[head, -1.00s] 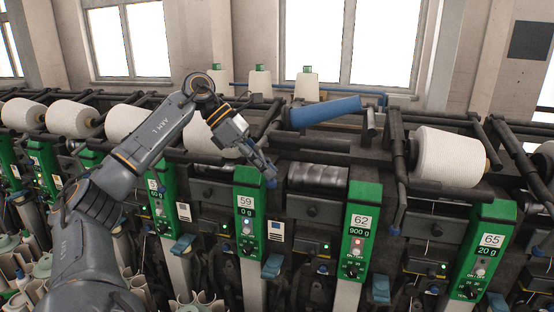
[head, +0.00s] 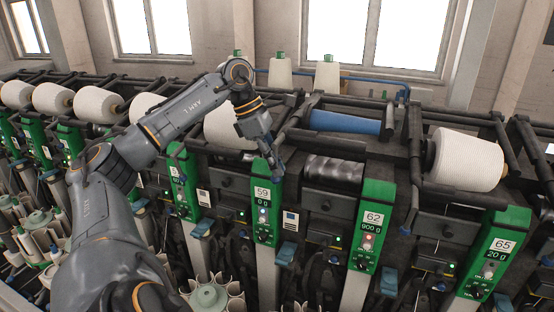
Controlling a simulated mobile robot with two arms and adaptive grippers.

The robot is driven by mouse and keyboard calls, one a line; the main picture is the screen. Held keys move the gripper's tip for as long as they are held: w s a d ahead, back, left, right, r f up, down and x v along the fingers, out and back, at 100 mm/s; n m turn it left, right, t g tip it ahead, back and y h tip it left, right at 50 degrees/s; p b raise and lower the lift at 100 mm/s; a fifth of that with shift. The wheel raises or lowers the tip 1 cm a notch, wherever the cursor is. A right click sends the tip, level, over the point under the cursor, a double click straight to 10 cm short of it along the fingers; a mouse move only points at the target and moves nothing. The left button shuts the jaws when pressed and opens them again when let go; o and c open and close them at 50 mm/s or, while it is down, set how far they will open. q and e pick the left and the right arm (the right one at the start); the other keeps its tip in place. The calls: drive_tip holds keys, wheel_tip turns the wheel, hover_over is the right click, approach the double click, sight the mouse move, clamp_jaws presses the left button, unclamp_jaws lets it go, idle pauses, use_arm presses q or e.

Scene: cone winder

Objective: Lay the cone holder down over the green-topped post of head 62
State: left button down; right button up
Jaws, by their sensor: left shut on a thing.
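The green-topped post of head 62 (head: 373,222) stands right of centre, with 62 and 900 g on its panel. The cone holder (head: 296,117) is a dark frame whose arm slopes down toward my left gripper. A bare blue tube (head: 345,122) sits in it, nearly level, above and behind the grooved drum (head: 335,170). My left gripper (head: 275,164) is shut on the cone holder's lower end, above and just right of the post of head 59 (head: 264,212). The fingers hide most of the gripped part. My right gripper is out of view.
A full white cone (head: 467,160) hangs at head 65 (head: 491,255) on the right. Another white cone (head: 228,127) is partly hidden behind my left arm. White cones with green tops (head: 327,85) stand on the back ledge.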

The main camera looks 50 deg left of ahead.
use_arm(q)
drive_tip(key=shift+f, duration=0.15)
drive_tip(key=c, duration=1.4)
unclamp_jaws()
drive_tip(key=shift+s, duration=0.1)
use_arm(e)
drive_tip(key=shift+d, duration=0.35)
use_arm(q)
drive_tip(key=shift+v, duration=3.8)
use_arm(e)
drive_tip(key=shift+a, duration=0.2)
use_arm(q)
drive_tip(key=shift+d, duration=0.1)
